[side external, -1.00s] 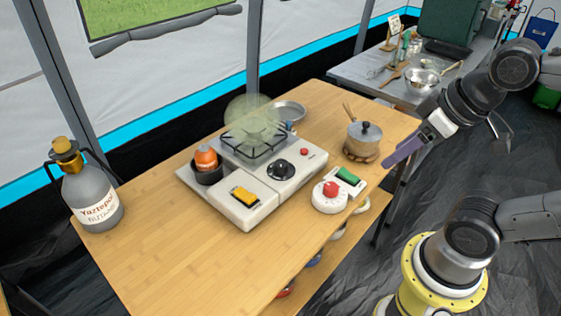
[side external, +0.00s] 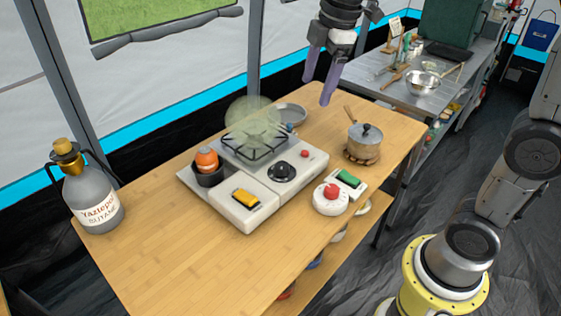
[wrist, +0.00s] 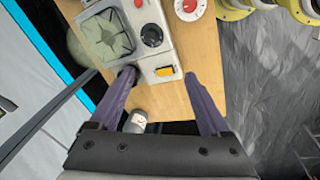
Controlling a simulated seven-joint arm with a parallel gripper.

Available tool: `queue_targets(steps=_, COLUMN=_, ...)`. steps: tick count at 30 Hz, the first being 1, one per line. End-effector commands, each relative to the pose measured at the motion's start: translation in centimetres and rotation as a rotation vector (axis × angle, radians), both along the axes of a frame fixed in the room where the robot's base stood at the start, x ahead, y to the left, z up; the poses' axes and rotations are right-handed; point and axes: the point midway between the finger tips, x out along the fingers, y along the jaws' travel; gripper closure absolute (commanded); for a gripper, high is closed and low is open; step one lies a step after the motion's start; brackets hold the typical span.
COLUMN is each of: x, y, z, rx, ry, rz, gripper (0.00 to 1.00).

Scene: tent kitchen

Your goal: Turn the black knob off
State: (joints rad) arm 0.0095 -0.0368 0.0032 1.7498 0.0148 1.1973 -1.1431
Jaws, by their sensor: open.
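The black knob (side external: 281,171) is a round dial on the white front of the camping stove (side external: 262,209). It also shows in the wrist view (wrist: 151,34), above and between my fingers. A pale greenish translucent glow (side external: 253,122) stands over the burner grate (side external: 254,145). My gripper (side external: 318,90) is open and empty, high above the back of the table, with its purple fingers pointing down. It is well apart from the knob. In the wrist view, the two fingers (wrist: 160,82) are spread wide with nothing between them.
A red-knobbed timer (side external: 331,197), a green-topped block (side external: 349,178) and a lidded pot (side external: 365,139) stand to the right. A butane bottle (side external: 92,190) stands at left. The table's front left is bare.

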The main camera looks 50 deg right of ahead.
Motion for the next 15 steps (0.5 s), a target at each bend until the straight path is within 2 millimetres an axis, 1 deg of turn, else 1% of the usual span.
queue_targets(steps=1, x=2.0, y=-0.1, z=-1.1, rx=-0.006, ry=0.036, rz=0.035, gripper=0.2)
queue_targets(steps=3, x=4.3, y=-0.1, z=-2.5, rx=-0.013, ry=0.077, rz=0.08, gripper=0.2)
queue_targets(steps=5, x=6.1, y=-0.2, z=-4.0, rx=-0.016, ry=0.112, rz=0.108, gripper=0.2)
queue_targets(steps=7, x=8.0, y=-0.2, z=-5.9, rx=-0.015, ry=0.151, rz=0.123, gripper=0.2)
queue_targets(steps=9, x=9.4, y=-0.3, z=-7.8, rx=-0.011, ry=0.185, rz=0.121, gripper=0.2)
queue_targets(steps=11, x=10.2, y=-0.4, z=-9.3, rx=-0.009, ry=0.211, rz=0.12, gripper=0.2)
queue_targets(steps=12, x=10.5, y=-0.4, z=-10.2, rx=-0.007, ry=0.228, rz=0.118, gripper=0.2)
queue_targets(steps=15, x=10.6, y=-0.4, z=-12.0, rx=-0.005, ry=0.265, rz=0.117, gripper=0.2)
